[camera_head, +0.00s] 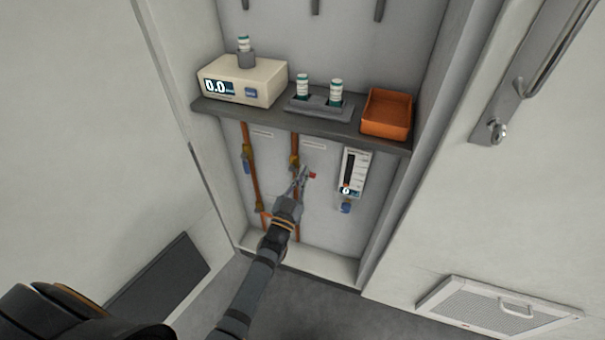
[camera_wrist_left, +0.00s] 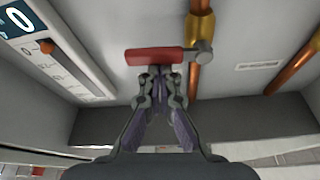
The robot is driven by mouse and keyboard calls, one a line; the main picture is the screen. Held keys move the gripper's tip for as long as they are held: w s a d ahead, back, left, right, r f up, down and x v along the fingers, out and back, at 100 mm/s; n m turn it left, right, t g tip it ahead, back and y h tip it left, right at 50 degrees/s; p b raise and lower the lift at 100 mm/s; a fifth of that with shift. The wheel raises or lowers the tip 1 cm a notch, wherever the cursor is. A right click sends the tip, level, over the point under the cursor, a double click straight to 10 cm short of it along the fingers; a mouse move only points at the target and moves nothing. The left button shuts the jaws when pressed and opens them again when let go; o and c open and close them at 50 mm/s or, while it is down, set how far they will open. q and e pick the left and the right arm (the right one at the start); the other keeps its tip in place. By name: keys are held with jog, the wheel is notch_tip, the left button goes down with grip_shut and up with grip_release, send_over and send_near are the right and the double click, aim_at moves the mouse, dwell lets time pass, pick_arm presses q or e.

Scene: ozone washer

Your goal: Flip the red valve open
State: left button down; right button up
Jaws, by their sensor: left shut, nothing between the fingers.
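The red valve handle (camera_wrist_left: 153,56) sticks out sideways from the copper pipe, across its line, with a grey pivot (camera_wrist_left: 204,52) at its pipe end. In the head view its red end (camera_head: 312,175) shows just right of my left gripper (camera_head: 303,174). That gripper is shut and empty. In the wrist view its closed fingertips (camera_wrist_left: 160,73) sit right at the handle's edge; I cannot tell whether they touch it. In the head view the gripper hides most of the handle. My right gripper is in neither view.
A flow meter (camera_head: 354,172) is mounted right of the valve. A dark shelf (camera_head: 300,122) above holds a display device (camera_head: 243,80), vials and an orange tray (camera_head: 387,114). Cabinet side walls flank the space.

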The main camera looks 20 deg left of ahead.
pick_arm(q)
jog(key=a+f+m+g+h+p, duration=0.3)
jog(key=f+m+g+h+p, duration=0.1)
jog(key=m, duration=1.6)
jog(key=shift+f+g+h+p, duration=0.3)
jog(key=shift+f+g+p, duration=0.35)
jog(key=shift+p, duration=0.2)
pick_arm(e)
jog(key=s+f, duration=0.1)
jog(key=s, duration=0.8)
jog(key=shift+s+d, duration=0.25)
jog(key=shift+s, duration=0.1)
pick_arm(q)
jog(key=shift+w+f, duration=0.1)
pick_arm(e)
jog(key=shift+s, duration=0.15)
